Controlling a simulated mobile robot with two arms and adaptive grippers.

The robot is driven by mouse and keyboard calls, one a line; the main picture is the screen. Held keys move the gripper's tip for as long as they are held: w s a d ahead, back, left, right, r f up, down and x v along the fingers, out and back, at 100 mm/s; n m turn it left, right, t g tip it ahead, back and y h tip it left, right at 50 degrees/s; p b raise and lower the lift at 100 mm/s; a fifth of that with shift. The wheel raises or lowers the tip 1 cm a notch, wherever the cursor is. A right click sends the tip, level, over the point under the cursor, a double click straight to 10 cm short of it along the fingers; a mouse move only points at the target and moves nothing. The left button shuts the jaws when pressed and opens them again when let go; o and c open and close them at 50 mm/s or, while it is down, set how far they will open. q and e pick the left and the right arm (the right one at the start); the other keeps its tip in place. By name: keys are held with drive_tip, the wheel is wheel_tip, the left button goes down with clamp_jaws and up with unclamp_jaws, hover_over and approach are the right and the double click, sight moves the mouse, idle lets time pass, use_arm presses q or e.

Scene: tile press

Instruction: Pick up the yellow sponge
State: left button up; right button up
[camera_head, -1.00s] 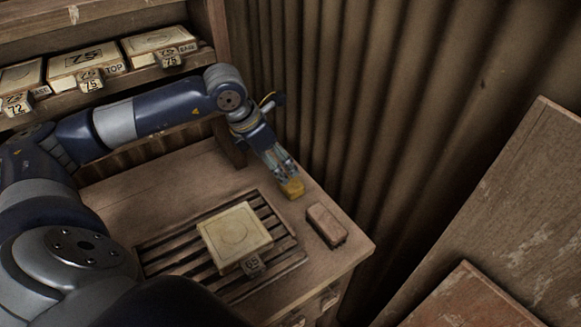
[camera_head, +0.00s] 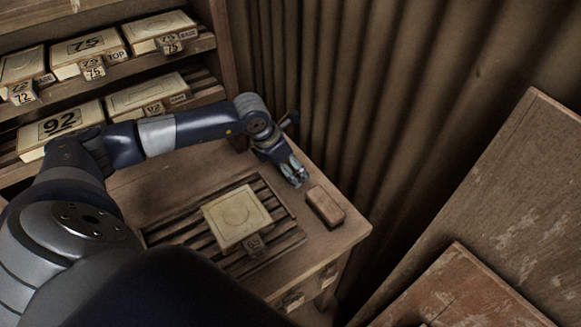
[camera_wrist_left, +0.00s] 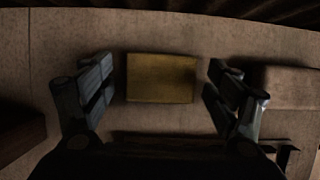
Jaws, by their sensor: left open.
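The yellow sponge (camera_wrist_left: 160,78) lies flat on the wooden table and shows whole in the left wrist view, a plain rectangular block. My left gripper (camera_wrist_left: 159,86) is open, with one finger to each side of the sponge and a visible gap on both sides. In the head view my left gripper (camera_head: 298,178) is down at the back right part of the table and hides the sponge. My right gripper is in neither view.
A reddish-brown block (camera_head: 326,207) lies just right of the gripper; it also shows in the left wrist view (camera_wrist_left: 292,88). A pale tile mould (camera_head: 237,216) sits on a slatted rack (camera_head: 180,236). Shelves with numbered moulds stand at the back left. A corrugated wall (camera_head: 400,90) rises behind.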

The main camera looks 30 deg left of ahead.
use_arm(q)
drive_tip(key=c, duration=1)
drive_tip(key=shift+o, duration=0.2)
wheel_tip(320, 180, up, 10)
drive_tip(key=shift+r+b, duration=0.1)
drive_tip(key=shift+b, duration=0.65)
